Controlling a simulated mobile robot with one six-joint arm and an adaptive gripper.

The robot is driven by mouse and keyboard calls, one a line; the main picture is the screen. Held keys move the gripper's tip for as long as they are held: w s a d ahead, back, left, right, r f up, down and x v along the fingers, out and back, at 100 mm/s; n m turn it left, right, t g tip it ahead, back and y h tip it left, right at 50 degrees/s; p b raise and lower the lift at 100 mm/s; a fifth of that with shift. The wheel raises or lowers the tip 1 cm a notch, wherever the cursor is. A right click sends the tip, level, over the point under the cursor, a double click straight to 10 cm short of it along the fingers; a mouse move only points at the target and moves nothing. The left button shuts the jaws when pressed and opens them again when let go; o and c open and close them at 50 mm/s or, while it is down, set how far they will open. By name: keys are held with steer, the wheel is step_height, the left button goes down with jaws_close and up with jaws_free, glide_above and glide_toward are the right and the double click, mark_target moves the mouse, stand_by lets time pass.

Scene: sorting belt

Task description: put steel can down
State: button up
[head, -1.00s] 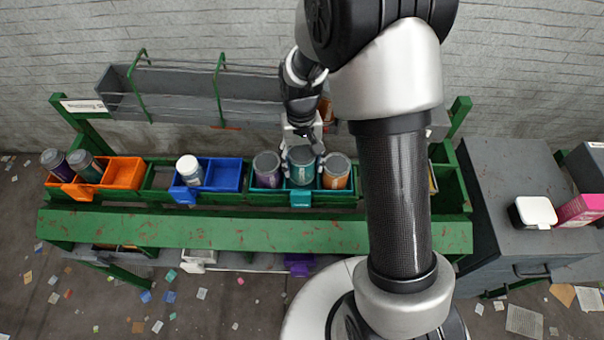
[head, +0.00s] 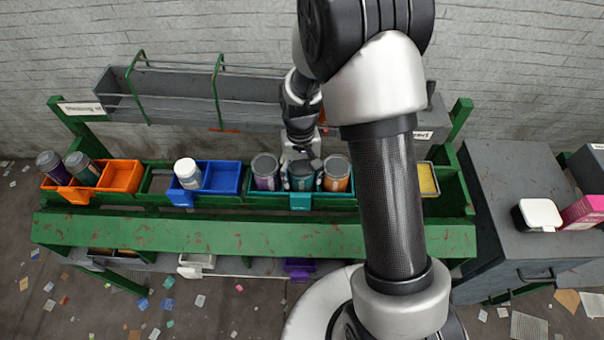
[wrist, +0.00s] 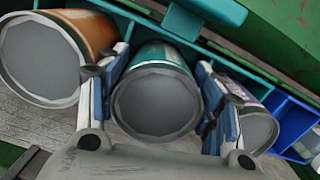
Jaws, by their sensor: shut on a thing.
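A steel can with a teal label and grey end (head: 301,183) is in the middle of the teal bin (head: 301,202), between two other cans. My gripper (head: 302,165) is above it, with its fingers down on either side. In the wrist view my gripper (wrist: 162,78) is shut on the teal can (wrist: 156,103). The can looks upright in the bin. Its underside is hidden, so I cannot tell whether it touches the bin floor.
A purple can (head: 265,172) and an orange can (head: 337,174) stand close beside the held can. A blue bin (head: 222,178) with a white-lidded bottle (head: 187,172) and an orange bin (head: 121,176) are to the left. A grey shelf (head: 170,98) runs behind.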

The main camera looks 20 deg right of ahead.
steer(key=shift+s+f, duration=0.4)
steer(key=shift+f, duration=0.2)
steer(key=shift+c, duration=0.9)
steer(key=o, duration=0.9)
steer(key=shift+o, duration=0.3)
steer(key=shift+w+f, duration=0.15)
steer(key=shift+w, duration=0.05)
